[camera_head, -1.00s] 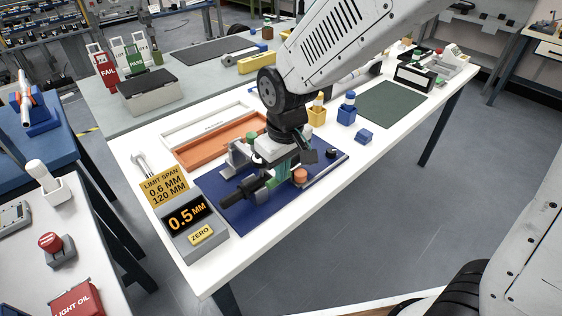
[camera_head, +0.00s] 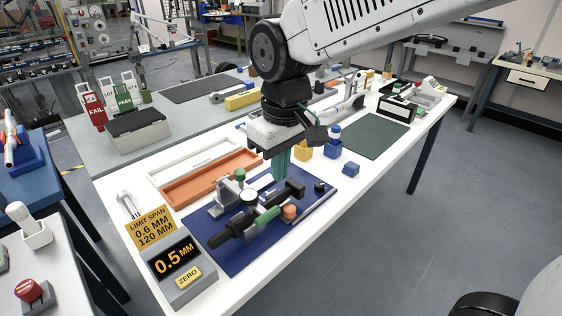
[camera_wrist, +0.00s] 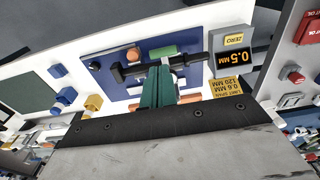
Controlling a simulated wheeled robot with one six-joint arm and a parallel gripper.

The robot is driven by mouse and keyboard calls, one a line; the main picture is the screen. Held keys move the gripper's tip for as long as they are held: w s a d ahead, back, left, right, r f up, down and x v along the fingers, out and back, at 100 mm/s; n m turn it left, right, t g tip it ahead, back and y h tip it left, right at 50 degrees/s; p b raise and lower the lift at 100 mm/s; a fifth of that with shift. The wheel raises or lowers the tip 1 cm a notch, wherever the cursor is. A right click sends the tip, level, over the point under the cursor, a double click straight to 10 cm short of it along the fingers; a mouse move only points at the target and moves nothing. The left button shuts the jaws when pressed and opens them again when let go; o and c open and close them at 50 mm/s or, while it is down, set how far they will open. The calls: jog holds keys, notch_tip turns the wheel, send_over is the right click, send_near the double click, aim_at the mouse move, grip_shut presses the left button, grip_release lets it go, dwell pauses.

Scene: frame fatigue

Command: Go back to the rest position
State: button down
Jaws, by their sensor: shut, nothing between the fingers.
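My gripper (camera_head: 283,168) hangs above the back edge of the blue mat (camera_head: 222,262), with its green fingers together and empty. In the wrist view the green fingers (camera_wrist: 158,88) point toward the blue mat and hide part of the fixture. On the mat lies a black tool (camera_head: 226,232) with a green grip (camera_head: 267,216). An orange knob (camera_head: 289,212) and a grey clamp with a green knob (camera_head: 239,175) are beside it. The gripper is apart from these things.
A display reading 0.5 MM (camera_head: 176,259) stands at the table's front left. Orange (camera_head: 193,197) and white trays lie behind the mat. Yellow (camera_head: 303,150) and blue (camera_head: 333,148) holders stand right of the gripper. A dark green mat (camera_head: 376,139) is bare.

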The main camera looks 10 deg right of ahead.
jog(key=s+d+r+m, duration=0.1)
jog(key=s+d+m, duration=0.5)
jog(key=s+d, duration=0.9)
jog(key=d, duration=0.3)
jog(key=shift+s+r+m+t, duration=0.25)
jog(key=shift+s+m+t, duration=0.1)
jog(key=shift+m+t, duration=0.05)
